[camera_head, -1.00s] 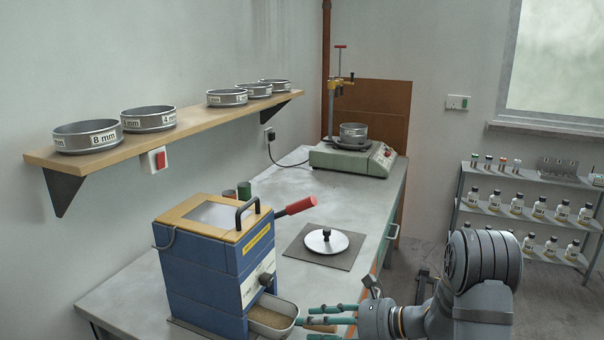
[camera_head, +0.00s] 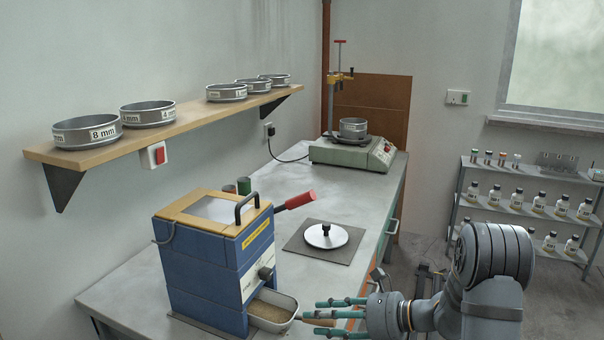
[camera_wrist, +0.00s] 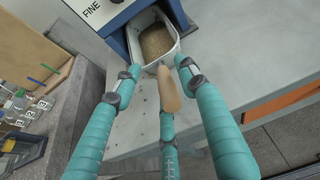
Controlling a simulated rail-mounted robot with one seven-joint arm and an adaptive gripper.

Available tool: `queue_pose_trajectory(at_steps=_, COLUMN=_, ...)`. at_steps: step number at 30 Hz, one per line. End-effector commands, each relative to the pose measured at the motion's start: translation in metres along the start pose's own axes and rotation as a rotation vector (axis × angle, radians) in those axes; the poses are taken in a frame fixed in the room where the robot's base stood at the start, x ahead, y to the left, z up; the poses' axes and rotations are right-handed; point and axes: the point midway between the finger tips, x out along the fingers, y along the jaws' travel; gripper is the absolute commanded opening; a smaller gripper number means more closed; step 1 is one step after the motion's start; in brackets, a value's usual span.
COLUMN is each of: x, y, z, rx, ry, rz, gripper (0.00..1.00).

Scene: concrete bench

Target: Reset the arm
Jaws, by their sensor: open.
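My gripper (camera_head: 335,310) is at the bottom of the head view, at the bench's near right edge, beside the blue machine (camera_head: 205,265). Its teal fingers are spread open and hold nothing. In the wrist view my gripper (camera_wrist: 160,100) has its fingers around, but apart from, a wooden handle (camera_wrist: 168,90). The handle belongs to or lies against a metal pan (camera_wrist: 133,45) of brown grains at the machine's front. The pan also shows in the head view (camera_head: 292,305).
A lid with a black knob (camera_head: 326,235) lies on a dark mat behind my gripper. A sieve shaker (camera_head: 355,152) stands at the bench's far end. A shelf (camera_head: 190,122) with several sieves hangs on the left wall. A rack of bottles (camera_head: 520,215) stands right.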

Motion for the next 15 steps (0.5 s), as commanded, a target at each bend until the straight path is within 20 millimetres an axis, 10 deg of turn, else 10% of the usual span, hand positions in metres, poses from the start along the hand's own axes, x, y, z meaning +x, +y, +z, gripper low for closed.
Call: queue_pose_trajectory(at_steps=15, x=0.05, y=-0.003, z=0.007, rx=0.002, ry=0.002, rz=-0.004, gripper=0.42)
